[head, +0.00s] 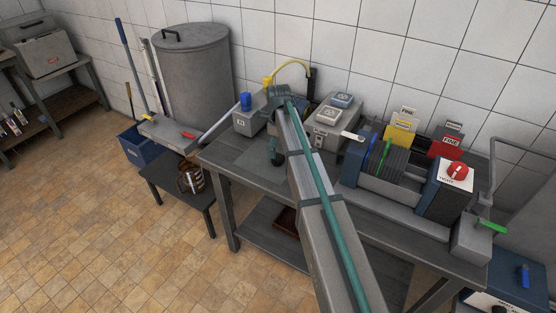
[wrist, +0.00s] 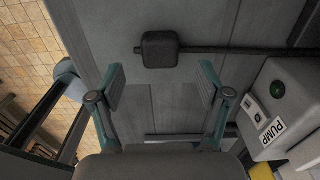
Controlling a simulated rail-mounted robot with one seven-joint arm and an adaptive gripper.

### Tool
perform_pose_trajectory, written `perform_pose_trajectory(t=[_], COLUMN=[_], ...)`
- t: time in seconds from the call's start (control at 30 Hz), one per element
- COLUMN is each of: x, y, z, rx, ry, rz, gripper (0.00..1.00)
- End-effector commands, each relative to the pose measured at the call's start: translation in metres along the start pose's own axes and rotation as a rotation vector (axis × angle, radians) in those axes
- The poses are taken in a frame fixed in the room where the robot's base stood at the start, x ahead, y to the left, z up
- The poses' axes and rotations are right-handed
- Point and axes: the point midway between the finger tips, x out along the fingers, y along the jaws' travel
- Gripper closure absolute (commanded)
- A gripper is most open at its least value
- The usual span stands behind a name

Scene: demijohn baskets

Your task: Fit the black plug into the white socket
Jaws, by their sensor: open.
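The black plug (wrist: 160,49) is a dark block lying on the grey bench top in the wrist view, with a black cable running from it to the right. My gripper (wrist: 161,82) is open and empty above the bench, its two teal fingers apart. The plug shows just beyond the fingertips, between their lines, not held. In the head view my gripper (head: 274,146) hangs down over the left part of the bench, and a dark shape (head: 277,160) below it looks like the plug. The white socket (head: 329,116) faces up on a grey box, right of my arm, beside a blue socket (head: 342,100).
A grey PUMP box (wrist: 278,112) with a green button stands right of my gripper in the wrist view. A yellow plug (head: 268,81) with a yellow cable is behind my arm. A winding machine (head: 385,170) fills the bench's right side. The left front bench top (head: 233,156) is clear.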

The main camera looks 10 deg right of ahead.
Motion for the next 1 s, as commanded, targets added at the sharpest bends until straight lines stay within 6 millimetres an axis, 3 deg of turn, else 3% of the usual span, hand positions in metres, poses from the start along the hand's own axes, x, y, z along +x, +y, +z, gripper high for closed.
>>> perform_pose_trajectory(t=[0.5,0.83,0.87,1.0], x=[0.049,0.051,0.051,0.051], y=[0.000,0.000,0.000,0.000], z=[0.001,0.002,0.002,0.001], rx=[0.000,0.000,0.000,0.000], ry=[0.000,0.000,0.000,0.000], rz=[0.000,0.000,0.000,0.000], gripper=[0.23,0.23,0.25,0.48])
